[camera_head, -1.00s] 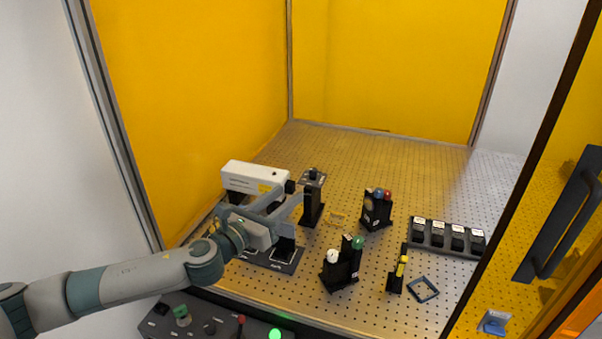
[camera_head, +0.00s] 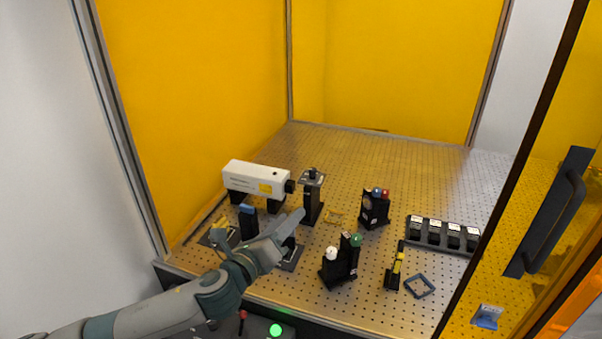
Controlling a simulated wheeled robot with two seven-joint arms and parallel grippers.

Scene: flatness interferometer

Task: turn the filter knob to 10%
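A dark post (camera_head: 310,208) stands near the middle of the perforated bench, right of the white laser box. It carries a square grey plate with a small black knob (camera_head: 312,172) on top, which may be the filter knob; no percentage marks are readable. My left gripper (camera_head: 300,217) is in front of this post and lower in the picture, apart from the knob. One light grey finger shows clearly, pointing up and right; the other is hard to make out, so its opening is unclear. I see nothing held in it. My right gripper is out of view.
The white laser box (camera_head: 254,180) stands at the left. A mount with red and blue knobs (camera_head: 374,208) is right of the post. A mount with white and green knobs (camera_head: 341,262) stands in front. A row of black blocks (camera_head: 443,234) sits at the right.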

